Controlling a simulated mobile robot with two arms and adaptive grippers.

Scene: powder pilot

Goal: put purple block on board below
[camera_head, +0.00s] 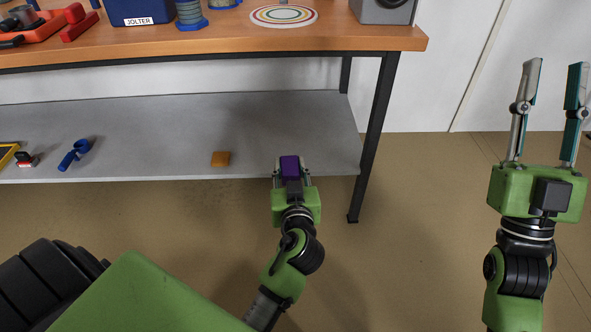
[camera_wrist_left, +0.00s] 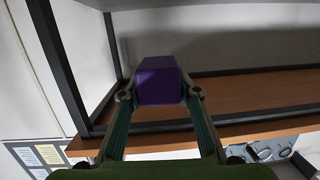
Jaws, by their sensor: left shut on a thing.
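The purple block (camera_head: 289,166) is held between the fingers of my left gripper (camera_head: 291,172). The block also shows in the left wrist view (camera_wrist_left: 158,82), clamped between both fingertips. The grey lower board (camera_head: 250,125) runs under the table. In the head view my left gripper and the block are at the board's front edge, near its right end. Whether the block touches the board cannot be told. My right gripper (camera_head: 546,85) is open and empty, to the right of the table.
An orange-brown block (camera_head: 220,159) lies on the board to the left of my left gripper. A blue part (camera_head: 74,154) lies further left. A black table leg (camera_head: 376,130) stands to the right. The middle of the board is clear. The wooden tabletop (camera_head: 230,43) is above.

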